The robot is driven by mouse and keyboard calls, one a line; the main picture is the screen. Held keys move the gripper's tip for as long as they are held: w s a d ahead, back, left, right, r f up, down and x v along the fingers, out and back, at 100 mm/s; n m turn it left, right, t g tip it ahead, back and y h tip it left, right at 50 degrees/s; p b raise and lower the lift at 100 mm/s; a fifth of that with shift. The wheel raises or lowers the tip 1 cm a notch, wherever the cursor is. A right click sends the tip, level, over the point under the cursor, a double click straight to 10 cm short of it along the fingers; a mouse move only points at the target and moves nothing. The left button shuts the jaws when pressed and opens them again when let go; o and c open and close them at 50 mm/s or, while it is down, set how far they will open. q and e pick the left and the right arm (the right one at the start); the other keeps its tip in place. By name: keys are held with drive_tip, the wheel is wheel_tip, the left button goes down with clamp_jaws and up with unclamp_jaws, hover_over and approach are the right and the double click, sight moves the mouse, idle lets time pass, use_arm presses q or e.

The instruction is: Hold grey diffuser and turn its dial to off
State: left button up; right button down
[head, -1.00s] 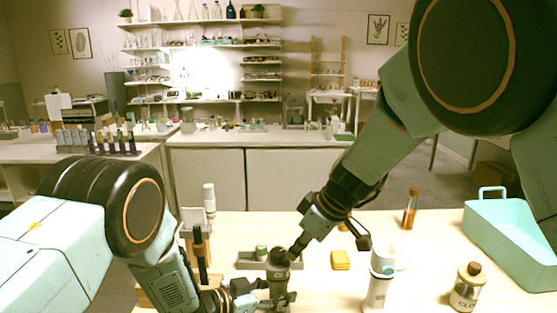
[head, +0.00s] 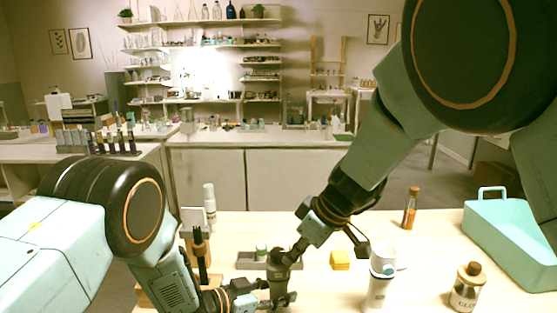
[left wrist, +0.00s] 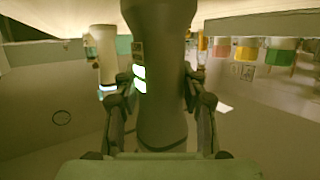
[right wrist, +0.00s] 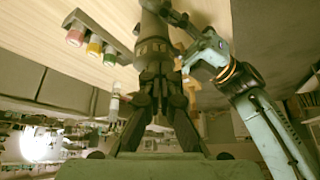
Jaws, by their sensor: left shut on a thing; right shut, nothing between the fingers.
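The grey diffuser (head: 277,268) stands upright near the front middle of the table. My left gripper (head: 274,300) is shut on its body from the left, low down. In the left wrist view the diffuser (left wrist: 162,75) stands between the two fingers, with lit green marks on its side. My right gripper (head: 293,252) is shut at the top of the diffuser, coming down from the upper right. In the right wrist view its closed fingertips (right wrist: 158,72) meet the diffuser's end (right wrist: 153,45), with nothing between them. The dial's setting cannot be read.
A grey tray (head: 250,261) with small coloured-cap bottles is just behind the diffuser. A wooden rack is at left.

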drive_tip(key=shift+s+a+r, duration=0.1)
drive_tip(key=shift+a+r, duration=0.1)
drive_tip(key=shift+r, duration=0.05)
drive_tip(key=shift+s+d, duration=0.2)
wheel_tip(320, 180, up, 6)
idle(0.6)
drive_tip(key=shift+w+n+g+h, duration=1.25)
drive_tip(key=shift+w+n, duration=1.1)
drive_tip(key=shift+n, duration=0.75)
drive_tip(key=d+x, duration=0.1)
drive_tip(key=x, duration=0.5)
drive_tip(key=shift+d, duration=0.3)
